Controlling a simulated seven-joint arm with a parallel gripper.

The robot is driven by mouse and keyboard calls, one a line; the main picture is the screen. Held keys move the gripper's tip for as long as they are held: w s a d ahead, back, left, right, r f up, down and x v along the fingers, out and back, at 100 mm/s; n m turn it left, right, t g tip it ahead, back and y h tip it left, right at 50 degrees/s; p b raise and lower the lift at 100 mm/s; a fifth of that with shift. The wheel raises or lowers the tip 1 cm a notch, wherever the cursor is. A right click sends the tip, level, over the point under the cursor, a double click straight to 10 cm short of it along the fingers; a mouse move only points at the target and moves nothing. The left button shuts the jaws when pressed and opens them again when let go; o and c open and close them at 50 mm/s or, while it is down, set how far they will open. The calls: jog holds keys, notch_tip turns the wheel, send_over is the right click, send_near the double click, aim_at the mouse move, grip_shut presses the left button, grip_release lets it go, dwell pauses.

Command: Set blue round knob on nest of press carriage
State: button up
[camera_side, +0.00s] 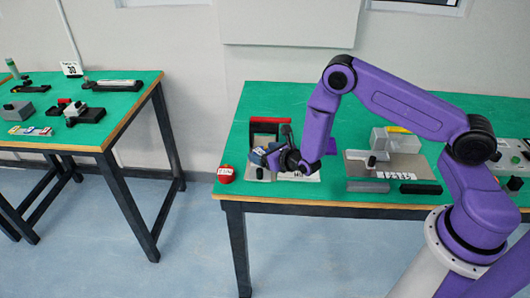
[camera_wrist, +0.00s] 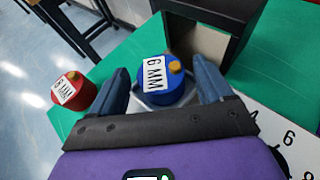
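The blue round knob (camera_wrist: 166,84), labelled "6 MM", shows in the wrist view between my two blue fingers. It has a small yellow-orange button and sits over a pale grey seat (camera_wrist: 146,99), which looks like the carriage nest. My gripper (camera_wrist: 163,88) has a finger on each side of the knob, with a narrow gap at least on the left, so it appears open around it. The dark press frame (camera_wrist: 240,16) stands just beyond the knob. In the side view my gripper (camera_side: 262,157) is low at the table's front left, before the press (camera_side: 268,124); it largely hides the knob.
A red labelled knob (camera_side: 226,174) stands left of my gripper at the table corner; it also shows in the wrist view (camera_wrist: 73,90). A grey fixture plate (camera_side: 358,168) with blocks lies to the right.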

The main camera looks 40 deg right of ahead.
jog(key=shift+r, duration=0.15)
jog(key=shift+s+r, duration=0.1)
jog(key=shift+s, duration=0.1)
jog(key=v, duration=1.1)
jog(key=shift+s+r, duration=0.15)
jog(key=shift+s, duration=0.1)
jog(key=s+d+r+m+g+h, duration=0.2)
jog(key=s+d+r+m+h, duration=0.1)
jog(key=d+r+m+h, duration=0.25)
jog(key=s+d+r+m+g+h, duration=0.2)
jog(key=s+r+m+h, duration=0.2)
jog(key=r+m, duration=0.4)
jog(key=s+a+r+m+g+y, duration=0.2)
jog(key=s+a+m+g+y, duration=0.2)
jog(key=s, duration=0.7)
jog(key=s+a+r+m+g+y, duration=0.1)
jog(key=s+a+m+g+y, duration=0.4)
jog(key=s, duration=0.6)
jog(key=shift+s+r+m+y, duration=0.25)
jog(key=shift+r+m+y, duration=0.15)
jog(key=shift+m+y, duration=0.05)
